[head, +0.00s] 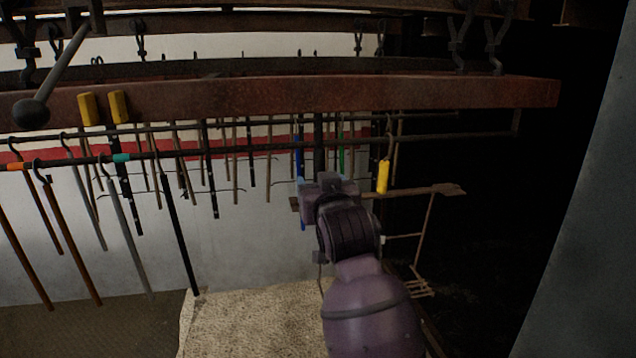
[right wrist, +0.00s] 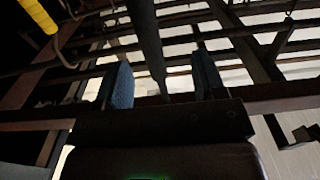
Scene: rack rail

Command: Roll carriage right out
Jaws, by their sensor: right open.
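A rack with a long red-brown beam (head: 300,97) crosses the head view. A yellow grip (head: 383,176) hangs at its right part, just right of my right gripper (head: 322,186); a yellow grip (right wrist: 40,15) also shows at the upper left of the right wrist view. My right gripper (right wrist: 162,80) is open, its two blue-grey fingers apart. A dark bar (right wrist: 146,40) runs into the gap between them; I cannot tell whether it touches them. I cannot single out the right carriage with certainty. My left gripper is out of view.
Several rods and tools hang from a dark rail (head: 240,146) below the beam. Two yellow blocks (head: 103,107) sit on the beam at left. A dark ball-ended lever (head: 31,112) is at far left. A grey panel (head: 585,240) stands at right; the area before it is dark.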

